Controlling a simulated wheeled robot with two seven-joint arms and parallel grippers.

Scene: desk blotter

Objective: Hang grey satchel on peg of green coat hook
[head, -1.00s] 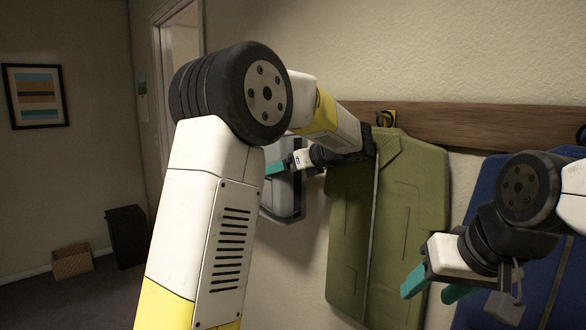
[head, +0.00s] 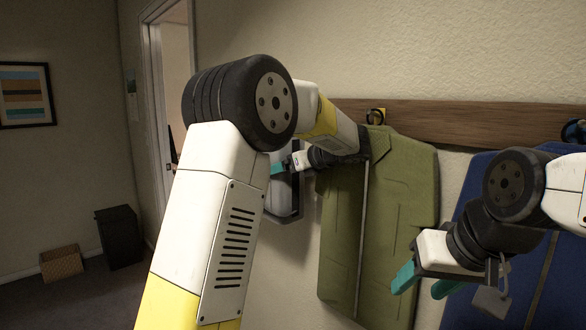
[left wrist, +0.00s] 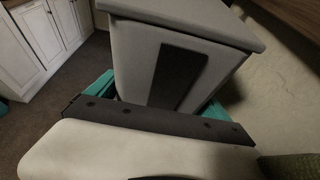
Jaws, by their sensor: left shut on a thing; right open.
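The grey satchel (left wrist: 135,58) fills the upper middle of the left wrist view, a boxy pale grey bag with a dark panel. My left gripper (left wrist: 158,103) is shut on it, with teal fingers showing at both sides. In the head view, my left gripper (head: 279,169) is partly hidden behind my left arm, and part of the satchel (head: 280,197) shows below it, in front of the wall. My right gripper (head: 422,287) is open and empty at the lower right. I see no green coat hook in either view.
A wooden rail (head: 450,122) on the wall carries a yellow hook (head: 376,116) above a green garment (head: 400,220) and a blue hook (head: 573,131) above a blue garment (head: 480,190). A black bin (head: 119,237) and a woven basket (head: 61,264) stand on the floor at left.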

